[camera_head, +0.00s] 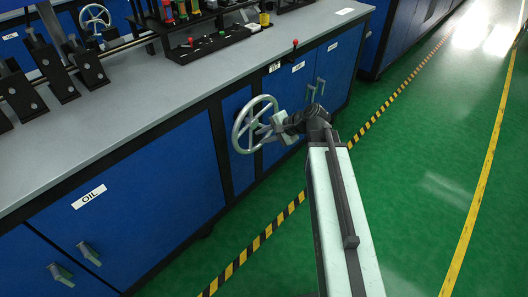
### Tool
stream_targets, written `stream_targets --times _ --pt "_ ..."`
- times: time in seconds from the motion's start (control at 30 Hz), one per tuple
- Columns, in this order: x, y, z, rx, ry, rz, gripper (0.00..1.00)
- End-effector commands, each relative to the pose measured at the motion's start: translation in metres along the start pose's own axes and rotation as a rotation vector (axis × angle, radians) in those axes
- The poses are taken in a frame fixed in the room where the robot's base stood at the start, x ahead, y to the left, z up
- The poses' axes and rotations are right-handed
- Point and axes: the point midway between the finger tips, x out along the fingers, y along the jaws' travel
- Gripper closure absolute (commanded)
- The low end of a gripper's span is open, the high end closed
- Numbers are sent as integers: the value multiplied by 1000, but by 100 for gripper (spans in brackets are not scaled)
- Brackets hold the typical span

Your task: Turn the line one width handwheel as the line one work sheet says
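A silver spoked handwheel (237,136) stands out from the blue cabinet front below the bench top. My gripper (270,129) is at the right side of this wheel, close to its rim and hub. Its fingers are small and overlap the wheel, so I cannot tell whether they are open, shut or touching it. My arm reaches in from the lower right. A second, smaller silver handwheel (95,17) is at the upper left behind the bench. No readable work sheet shows. I cannot tell which line either wheel belongs to.
The grey bench top (150,110) carries black clamp blocks (63,75) and a control panel (205,45) with buttons. A red-knobbed lever (294,44) stands at its edge. Blue cabinet doors (140,215) have protruding handles. Green floor (420,160) is open to the right.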

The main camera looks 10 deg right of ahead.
Motion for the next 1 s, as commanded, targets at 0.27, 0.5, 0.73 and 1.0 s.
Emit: stream_targets --times 0.27,0.5,0.73,1.0 --pt "43 34 -90 500 11 -406 77" --pt "33 31 -113 643 -5 -521 77" --pt "40 25 -115 642 -5 -520 77" --pt "82 5 -123 640 -5 -518 77"
